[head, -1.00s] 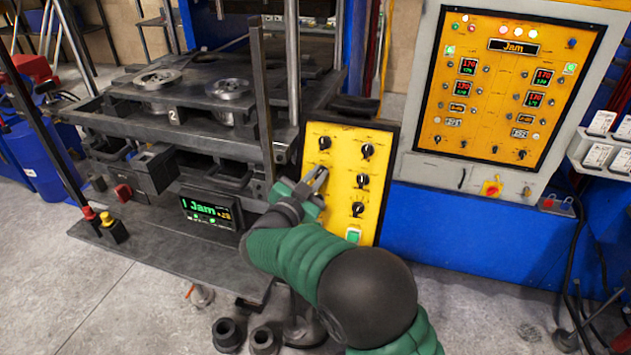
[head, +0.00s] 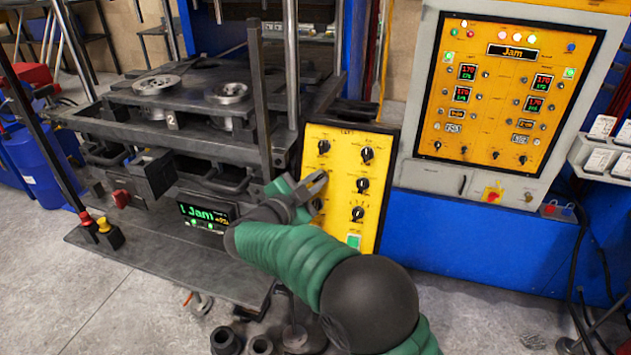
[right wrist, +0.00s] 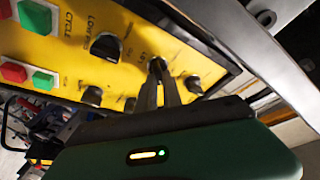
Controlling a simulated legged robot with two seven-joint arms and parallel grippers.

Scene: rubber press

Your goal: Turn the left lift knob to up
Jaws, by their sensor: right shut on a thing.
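The yellow control panel (head: 340,222) stands tilted on the press's right side and carries black knobs in two columns. My right gripper (head: 322,178) is at the left column, below its top knob (head: 323,146). In the right wrist view its two fingers (right wrist: 158,72) are shut on a small black knob (right wrist: 156,65), apparently the left lift knob. Its label and pointer direction cannot be read. The fingers mostly hide this knob in the head view. Another knob (head: 316,204) shows just below the fingers. My left gripper is not in view.
The right column holds several knobs, the top one (head: 367,154) among them, above a green button (head: 353,241). A dark post (head: 261,100) of the press (head: 190,115) rises left of the panel. A larger orange control panel (head: 505,85) stands at the right.

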